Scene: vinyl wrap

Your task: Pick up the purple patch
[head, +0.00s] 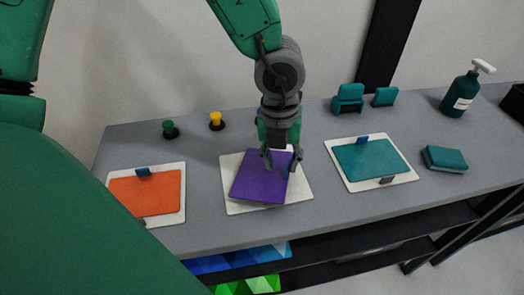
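The purple patch (258,182) is a flat square on a white board (238,208) in the middle of the table. It sits turned a little relative to the board; I cannot tell whether any edge is raised. My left gripper (282,166) comes down from above over the patch's far right part. Its two fingers are spread apart, with the tips at or just above the patch; contact is unclear. A small blue piece shows by the right finger. The patch's far edge is partly hidden by the gripper. My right gripper is not in view.
An orange patch (148,196) on a white board lies left, a teal patch (368,158) on another lies right. Behind stand green (169,128) and yellow (216,120) knobs, teal blocks (348,98) and a pump bottle (462,92). A teal sponge-like block (444,158) lies right.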

